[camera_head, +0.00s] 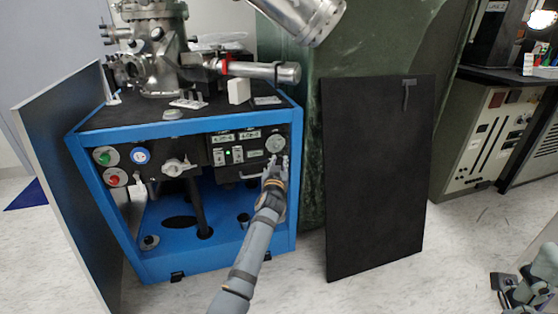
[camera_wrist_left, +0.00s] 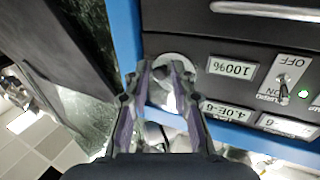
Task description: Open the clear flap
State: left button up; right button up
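My left gripper (camera_head: 278,160) is in front of the black front panel (camera_head: 199,158) of a blue-framed cart, just below a round silver knob (camera_head: 276,143). In the left wrist view its two fingers (camera_wrist_left: 166,75) are apart, with the knob (camera_wrist_left: 172,92) showing between them; I cannot tell whether they touch it. A toggle switch (camera_wrist_left: 283,88) marked ON and OFF, with a green light, is to their right there. I cannot make out a clear flap in either view. My right gripper (camera_head: 509,285) is at the lower right edge; its finger opening is unclear.
The blue cart (camera_head: 220,263) carries metal vacuum parts (camera_head: 155,45) on top. A dark panel (camera_head: 375,180) leans to its right, and another board (camera_head: 62,170) stands at its left. Pale floor (camera_head: 455,240) is free at the right.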

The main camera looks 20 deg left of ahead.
pick_arm(q)
jog(key=shift+s+r, duration=0.1)
grip_shut()
dwell(0.3)
